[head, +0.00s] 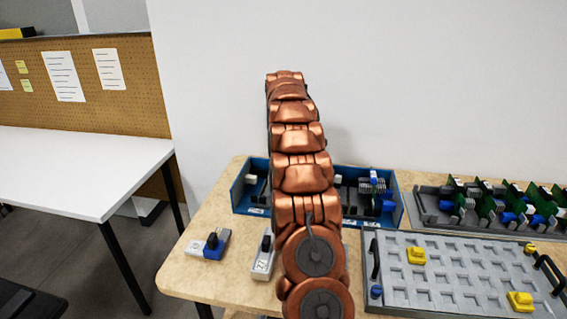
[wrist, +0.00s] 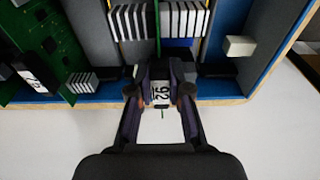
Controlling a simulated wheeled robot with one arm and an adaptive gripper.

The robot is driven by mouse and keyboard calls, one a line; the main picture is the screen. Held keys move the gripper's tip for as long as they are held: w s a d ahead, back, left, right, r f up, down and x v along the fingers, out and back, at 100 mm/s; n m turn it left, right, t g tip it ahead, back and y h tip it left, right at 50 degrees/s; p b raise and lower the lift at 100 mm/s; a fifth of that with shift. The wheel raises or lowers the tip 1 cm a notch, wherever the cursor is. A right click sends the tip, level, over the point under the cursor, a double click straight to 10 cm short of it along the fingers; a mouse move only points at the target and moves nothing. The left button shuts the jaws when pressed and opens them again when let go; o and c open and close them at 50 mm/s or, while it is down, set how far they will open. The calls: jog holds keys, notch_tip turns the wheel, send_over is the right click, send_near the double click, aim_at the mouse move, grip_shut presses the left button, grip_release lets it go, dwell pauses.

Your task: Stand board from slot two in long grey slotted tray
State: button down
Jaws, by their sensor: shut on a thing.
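The blue box (head: 240,207), with dark boards and grey finned parts inside, stands at the middle of the table, partly hidden by my arm. In the wrist view its blue wall (wrist: 225,88) runs across. My gripper (wrist: 160,98) is shut on a board (wrist: 158,30) at an end bearing a white label; the board shows as a thin green edge between white finned parts, within the box. My arm hides the gripper in the head view. The long grey slotted tray (head: 424,211) at the back right holds several upright green boards.
A grey tray with square recesses (head: 440,285) and yellow pieces lies at the front right. Another green board (wrist: 60,40) lies left of my gripper in the wrist view. A white table (head: 80,165) is at the left.

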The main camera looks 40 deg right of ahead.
jog(key=shift+f+b, duration=0.3)
jog(key=shift+f, duration=0.45)
dwell(0.7)
jog(key=c, duration=1)
grip_release()
jog(key=shift+o, duration=0.5)
jog(key=shift+r+p, duration=1.2)
jog(key=shift+r, duration=0.9)
dwell(0.5)
jog(key=shift+r+p, duration=2.05)
jog(key=shift+r, duration=1.3)
jog(key=shift+a, duration=0.1)
